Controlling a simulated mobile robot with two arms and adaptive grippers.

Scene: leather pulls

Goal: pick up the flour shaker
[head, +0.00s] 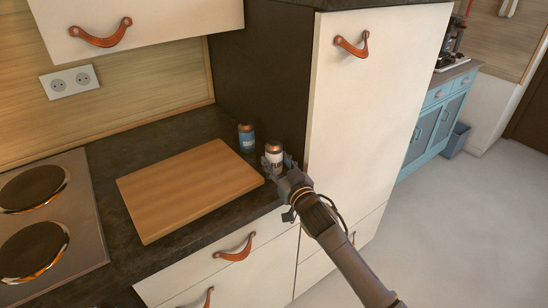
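A small white shaker with a dark label and a copper-brown top (274,153), which looks like the flour shaker, stands upright on the dark counter by the tall cabinet's side. Its lettering is too small to read surely. My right gripper (275,165) is at this shaker, with its fingers around the lower part from the front right. I cannot tell whether the fingers press on it. The gripper hides the shaker's base. My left gripper is not in view.
A blue shaker (246,138) stands just behind and left of the white one. A wooden cutting board (190,188) lies to the left, and a cooktop (50,225) is at far left. The tall white cabinet (365,110) rises close on the right.

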